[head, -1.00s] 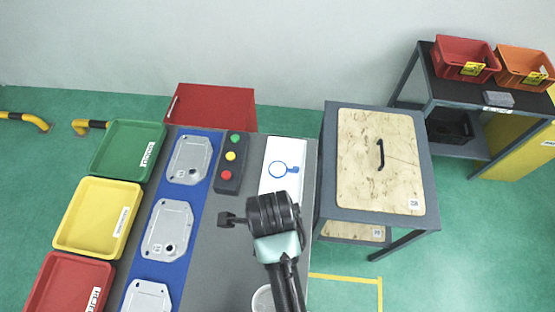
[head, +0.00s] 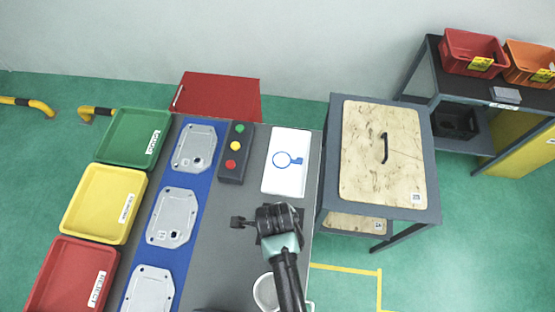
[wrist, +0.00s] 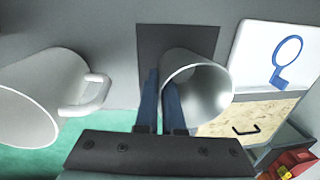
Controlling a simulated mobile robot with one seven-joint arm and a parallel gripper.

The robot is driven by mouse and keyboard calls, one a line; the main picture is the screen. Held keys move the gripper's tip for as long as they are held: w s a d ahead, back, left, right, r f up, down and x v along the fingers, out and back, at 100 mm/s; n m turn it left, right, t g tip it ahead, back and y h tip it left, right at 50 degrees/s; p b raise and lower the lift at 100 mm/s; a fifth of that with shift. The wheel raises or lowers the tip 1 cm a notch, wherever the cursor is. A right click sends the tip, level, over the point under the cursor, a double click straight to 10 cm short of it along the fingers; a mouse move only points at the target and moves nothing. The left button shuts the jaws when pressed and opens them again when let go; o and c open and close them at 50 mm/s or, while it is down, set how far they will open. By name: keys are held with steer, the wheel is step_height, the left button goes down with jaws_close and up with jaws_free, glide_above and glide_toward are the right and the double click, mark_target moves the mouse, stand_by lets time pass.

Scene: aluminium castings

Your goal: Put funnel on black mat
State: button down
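A pale grey metallic funnel (wrist: 205,88) shows in the wrist view with its round open mouth toward the camera. My gripper (wrist: 161,82) has its two blue fingers on either side of the funnel's left rim, pinching its wall. The black mat (wrist: 165,42) lies on the grey bench behind the funnel, which overlaps its lower right part in this view. I cannot tell whether they touch. In the head view only a dark edge of the mat (head: 300,213) shows beside my wrist; the funnel and fingers are hidden there.
A white mug (wrist: 45,95) stands left of my gripper. A white board with a blue outline (head: 290,180) lies beyond the mat. Castings (head: 172,217) on a blue strip, a button box (head: 235,155) and coloured trays (head: 95,205) occupy the left. A wood-topped stand (head: 380,155) is at right.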

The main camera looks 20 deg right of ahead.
steer(key=c, duration=1.5)
jaws_free()
steer(key=shift+f, duration=0.2)
steer(key=o, duration=0.5)
steer(key=shift+c, duration=0.2)
steer(key=shift+r, duration=0.1)
